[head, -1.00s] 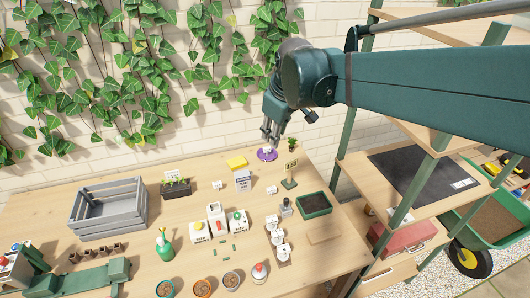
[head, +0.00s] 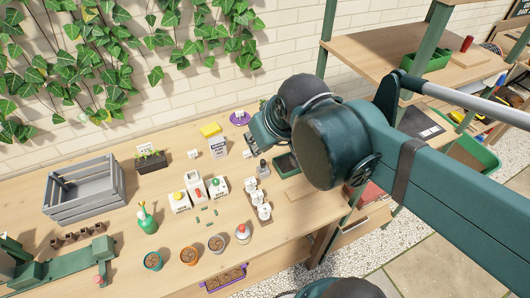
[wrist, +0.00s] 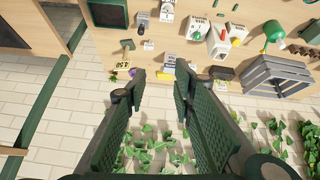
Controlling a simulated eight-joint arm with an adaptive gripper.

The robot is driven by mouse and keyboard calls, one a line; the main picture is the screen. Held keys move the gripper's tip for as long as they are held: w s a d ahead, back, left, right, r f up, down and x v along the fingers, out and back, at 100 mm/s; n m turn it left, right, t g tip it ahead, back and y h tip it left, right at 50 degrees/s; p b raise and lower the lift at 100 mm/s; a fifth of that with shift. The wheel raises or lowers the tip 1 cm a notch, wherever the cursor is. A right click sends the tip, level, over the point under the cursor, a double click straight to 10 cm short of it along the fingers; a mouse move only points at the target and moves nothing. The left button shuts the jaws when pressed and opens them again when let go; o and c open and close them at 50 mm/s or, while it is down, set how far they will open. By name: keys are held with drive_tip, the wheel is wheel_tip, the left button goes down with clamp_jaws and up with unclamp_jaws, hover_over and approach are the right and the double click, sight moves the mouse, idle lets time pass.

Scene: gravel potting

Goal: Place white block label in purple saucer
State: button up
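The purple saucer (head: 247,121) stands at the back of the bench by the wall. A small white block label (head: 239,114) sits in it. Two other small white blocks stand on the bench, one at the left (head: 193,154) and one at the right (head: 247,154).
A yellow block (head: 210,129) and a white bag (head: 218,148) stand left of the saucer. A grey crate (head: 85,188), a planter (head: 151,162), a green tray (head: 286,165) and several pots fill the bench. Shelving stands at the right.

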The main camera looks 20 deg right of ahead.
drive_tip(key=shift+s+a+f+m+t, duration=0.15)
drive_tip(key=shift+s+f+m, duration=0.25)
drive_tip(key=shift+s, duration=0.35)
drive_tip(key=shift+s+a+f+m+t, duration=0.1)
drive_tip(key=shift+s+f+m+t, duration=0.1)
drive_tip(key=shift+s+f, duration=0.4)
